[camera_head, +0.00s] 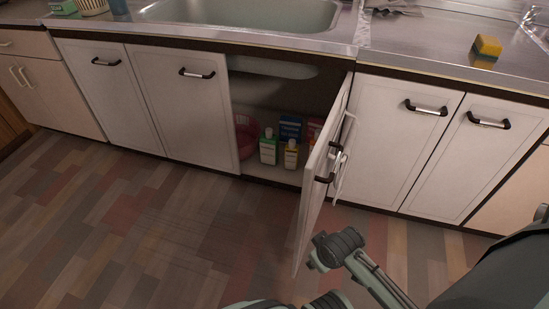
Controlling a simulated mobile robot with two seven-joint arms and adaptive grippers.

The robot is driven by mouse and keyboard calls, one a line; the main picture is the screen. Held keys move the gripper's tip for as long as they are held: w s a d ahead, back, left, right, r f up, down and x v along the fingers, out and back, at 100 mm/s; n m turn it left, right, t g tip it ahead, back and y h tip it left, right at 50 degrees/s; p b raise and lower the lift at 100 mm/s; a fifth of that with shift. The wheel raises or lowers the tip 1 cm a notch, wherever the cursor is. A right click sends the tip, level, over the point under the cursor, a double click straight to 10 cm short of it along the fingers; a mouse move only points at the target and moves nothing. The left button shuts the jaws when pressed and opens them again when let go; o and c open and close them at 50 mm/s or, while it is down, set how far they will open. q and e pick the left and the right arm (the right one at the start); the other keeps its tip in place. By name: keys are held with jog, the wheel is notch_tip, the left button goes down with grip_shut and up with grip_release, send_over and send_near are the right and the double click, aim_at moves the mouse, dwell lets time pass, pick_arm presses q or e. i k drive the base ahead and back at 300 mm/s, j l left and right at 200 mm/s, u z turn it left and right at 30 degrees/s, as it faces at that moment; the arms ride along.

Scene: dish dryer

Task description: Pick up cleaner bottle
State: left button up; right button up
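Two small bottles stand upright inside the open cabinet under the sink. One is a white and green bottle (268,148); the other is a smaller pale bottle with a yellowish label (291,155) to its right. I cannot tell which is the cleaner bottle. Part of my arm comes in from the lower right, with a dark round joint in front of the open door. No gripper fingers can be made out, and nothing of mine is seen touching either bottle.
The open cabinet door (314,190) swings outward right of the bottles. A pink tub (245,136), a blue box (290,128) and a red box (314,130) crowd them. The sink (245,14) is above. A sponge (487,47) sits on the counter. Floor (150,235) at left is clear.

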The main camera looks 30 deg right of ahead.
aim_at(292, 150)
jog(key=i+j+u, duration=0.2)
jog(key=j+u, duration=0.25)
jog(key=j, duration=0.2)
jog(key=i+j+u, duration=0.2)
jog(key=i+j+z, duration=0.25)
jog(key=i+z, duration=0.2)
jog(key=i+j+z, duration=0.5)
jog(key=i+z, duration=0.15)
jog(key=z, duration=0.25)
jog(key=i+z, duration=0.1)
jog(key=z, duration=0.35)
jog(key=i+z, duration=0.15)
jog(key=z, duration=0.25)
jog(key=i+j+z, duration=0.1)
jog(key=z, duration=0.3)
jog(key=i+j+z, duration=0.1)
jog(key=z, duration=0.35)
jog(key=i+j+z, duration=0.25)
jog(key=z, duration=0.25)
jog(key=i+j+z, duration=0.1)
jog(key=z, duration=0.35)
jog(key=j, duration=0.1)
